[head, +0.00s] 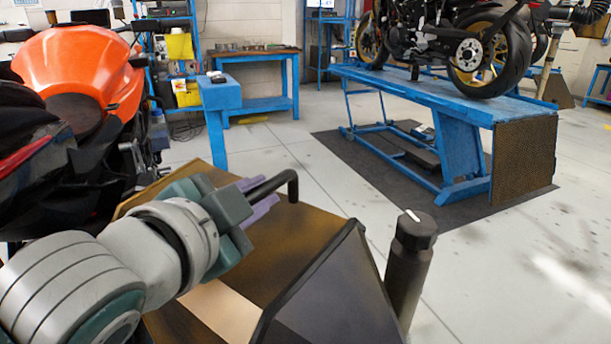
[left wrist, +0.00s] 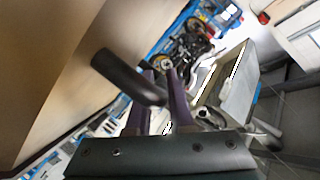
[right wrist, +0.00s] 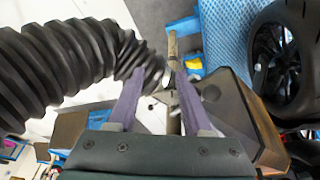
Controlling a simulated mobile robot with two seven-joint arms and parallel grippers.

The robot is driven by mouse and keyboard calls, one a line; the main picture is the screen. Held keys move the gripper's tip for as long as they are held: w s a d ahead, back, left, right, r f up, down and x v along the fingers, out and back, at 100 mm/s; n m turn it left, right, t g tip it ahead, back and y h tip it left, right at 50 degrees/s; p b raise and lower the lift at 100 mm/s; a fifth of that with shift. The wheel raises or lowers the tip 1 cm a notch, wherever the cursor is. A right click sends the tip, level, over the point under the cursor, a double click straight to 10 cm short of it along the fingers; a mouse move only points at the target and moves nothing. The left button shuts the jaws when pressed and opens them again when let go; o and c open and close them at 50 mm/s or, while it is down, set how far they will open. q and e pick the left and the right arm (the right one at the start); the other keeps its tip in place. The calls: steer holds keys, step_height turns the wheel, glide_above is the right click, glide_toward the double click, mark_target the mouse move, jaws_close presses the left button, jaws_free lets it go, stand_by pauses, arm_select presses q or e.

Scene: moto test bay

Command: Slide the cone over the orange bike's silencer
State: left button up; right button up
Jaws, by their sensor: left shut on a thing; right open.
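The orange bike (head: 75,60) stands at the left of the head view, partly cut off. I cannot make out its silencer. My left gripper (head: 250,200) is at a black bent bar (head: 272,184), shut on it. The bar also shows close up in the left wrist view (left wrist: 125,75), beside a broad tan panel (left wrist: 45,70). I cannot tell whether the bar belongs to the cone, which I cannot identify for certain. My right gripper (right wrist: 155,75) is open, with a black ribbed hose (right wrist: 60,65) close by on its left. The right gripper is outside the head view.
A brown board (head: 285,240) lies below my left gripper, with a black tapered hood (head: 335,295) and a dark capped cylinder (head: 408,265) to its right. A blue lift (head: 450,95) carries another bike (head: 440,35). Open floor (head: 520,270) lies at the right.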

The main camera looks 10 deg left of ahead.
arm_select(q)
jaws_close()
steer(key=shift+a, duration=0.1)
arm_select(e)
steer(key=shift+d, duration=0.1)
stand_by(0.7)
